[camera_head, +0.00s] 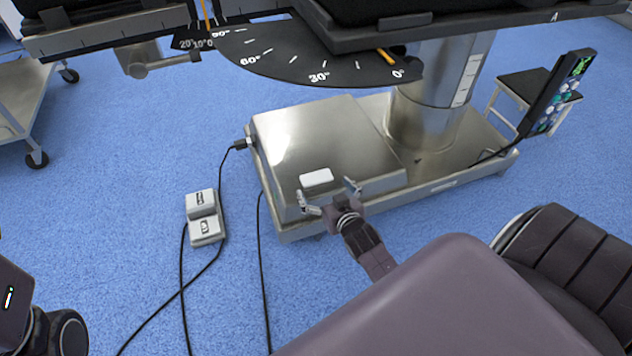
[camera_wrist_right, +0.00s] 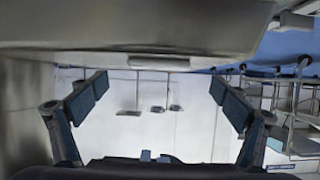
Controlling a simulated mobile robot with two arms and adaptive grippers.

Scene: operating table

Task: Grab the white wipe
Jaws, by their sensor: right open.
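The white wipe (camera_head: 316,178) is a small white block-like shape lying flat on the steel base of the operating table (camera_head: 300,130), near its front edge. My right gripper (camera_head: 330,198) is open, with its two fingers spread just in front of the wipe, and nothing shows between them. In the right wrist view the open fingers of my right gripper (camera_wrist_right: 147,97) frame the middle, and a pale strip that seems to be the wipe (camera_wrist_right: 160,62) lies beyond them. I cannot tell the exact gap. My left gripper is not in view.
The table column (camera_head: 430,110) rises behind the base, with the tabletop and angle scale (camera_head: 310,60) overhead. A two-part foot pedal (camera_head: 203,218) and black cables lie on the blue floor at left. A hand control (camera_head: 556,95) hangs at right near a stool (camera_head: 520,90).

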